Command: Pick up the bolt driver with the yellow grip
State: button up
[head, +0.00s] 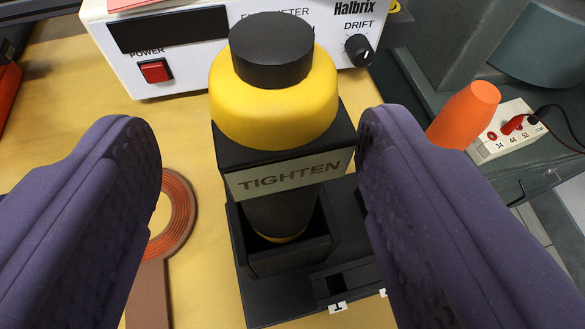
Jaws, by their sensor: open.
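The bolt driver (274,110) stands upright in the middle of the head view, with a fat yellow grip and a black cap on top. Its lower part sits in a black holder (290,265) with a plate reading "TIGHTEN" (293,175). My gripper (260,130) is open, with one purple finger on each side of the driver. The left finger is clearly apart from it. The right finger's tip appears close to the holder's right side; I cannot tell whether they touch. The driver's lower end is hidden inside the holder.
A white meter box (180,70) with a red power switch and a drift knob stands just behind the driver. An orange cone-like handle (463,115) and a white terminal block (508,132) are at right. A copper-coloured coil (180,215) lies on the yellow tabletop (60,120) at left.

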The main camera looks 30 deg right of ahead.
jog(key=x, duration=0.2)
jog(key=b+x, duration=0.1)
jog(key=x, duration=0.1)
jog(key=shift+d+f+b, duration=0.3)
jog(key=shift+d, duration=0.05)
jog(key=shift+w+d, duration=0.1)
jog(key=shift+w, duration=0.2)
grip_shut()
jog(key=shift+r, duration=0.1)
notch_tip(320, 180, up, 10)
jog(key=p, duration=0.3)
jog(key=shift+p, duration=0.4)
